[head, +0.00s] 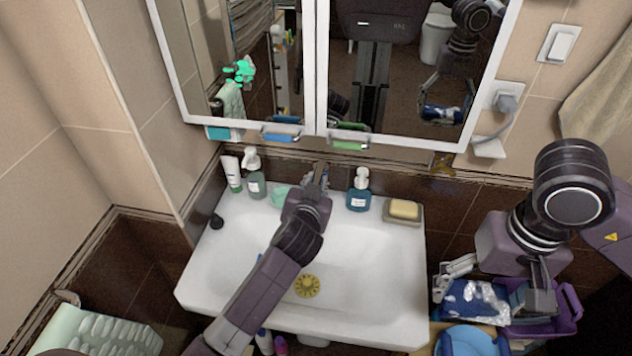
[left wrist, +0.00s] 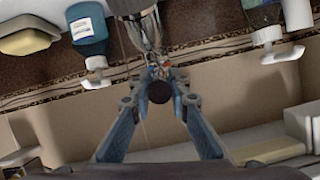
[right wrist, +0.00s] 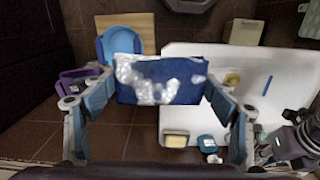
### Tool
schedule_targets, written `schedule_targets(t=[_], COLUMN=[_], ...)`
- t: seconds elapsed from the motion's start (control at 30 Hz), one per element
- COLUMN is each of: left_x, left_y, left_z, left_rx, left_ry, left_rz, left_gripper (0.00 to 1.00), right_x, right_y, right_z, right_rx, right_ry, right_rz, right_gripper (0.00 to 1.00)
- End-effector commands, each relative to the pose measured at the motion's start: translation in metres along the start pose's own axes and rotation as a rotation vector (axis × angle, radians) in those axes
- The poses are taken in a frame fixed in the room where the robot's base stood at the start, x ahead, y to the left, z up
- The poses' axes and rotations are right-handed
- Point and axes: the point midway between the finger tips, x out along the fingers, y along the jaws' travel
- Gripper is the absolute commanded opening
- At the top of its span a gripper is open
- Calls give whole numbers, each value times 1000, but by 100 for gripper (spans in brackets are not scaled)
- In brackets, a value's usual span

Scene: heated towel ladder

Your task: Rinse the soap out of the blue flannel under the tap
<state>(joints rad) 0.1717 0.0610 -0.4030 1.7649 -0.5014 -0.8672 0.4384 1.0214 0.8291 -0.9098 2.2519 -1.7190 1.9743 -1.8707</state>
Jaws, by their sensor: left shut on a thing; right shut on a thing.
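The blue flannel (head: 474,303) hangs spread out, with white suds across it, in my right gripper (head: 490,288) to the right of the basin. In the right wrist view the flannel (right wrist: 185,72) is stretched between the two fingers. The chrome tap (head: 320,174) stands at the back of the white basin (head: 375,270). My left gripper (head: 312,192) reaches over the basin to the tap. In the left wrist view its fingers (left wrist: 158,88) are shut around a dark round knob at the tap. I cannot make out any running water.
Soap bottles (head: 358,190), a soap dish (head: 403,212) and a tube (head: 231,172) line the basin's back edge. A yellow drain piece (head: 307,286) sits in the bowl. A purple basket (head: 568,312) and a blue tub (head: 468,342) are right of the basin. A mirror cabinet hangs above.

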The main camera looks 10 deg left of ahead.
Motion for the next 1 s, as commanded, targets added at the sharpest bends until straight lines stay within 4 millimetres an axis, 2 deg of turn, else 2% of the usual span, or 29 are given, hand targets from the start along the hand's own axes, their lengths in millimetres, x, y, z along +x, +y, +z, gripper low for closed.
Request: schedule_targets(t=[0.17,0.53,0.87,0.9,1.0], left_x=[-1,-2,-1,-1,-1], left_y=[0,-3,-2,-2,-2], left_z=[-2,-12,-9,-9,-9], left_rx=[0,2,4,4,4], left_ry=[-5,-90,-98,-98,-98], left_rz=[1,16,18,18,18], left_gripper=[0,0,0,18,29], right_x=[-4,-42,-41,-41,-41], right_y=[0,0,0,0,0], right_z=[0,0,0,0,0], right_rx=[0,0,0,0,0], right_ry=[0,0,0,0,0], right_rz=[0,0,0,0,0], right_gripper=[54,54,54,54,54])
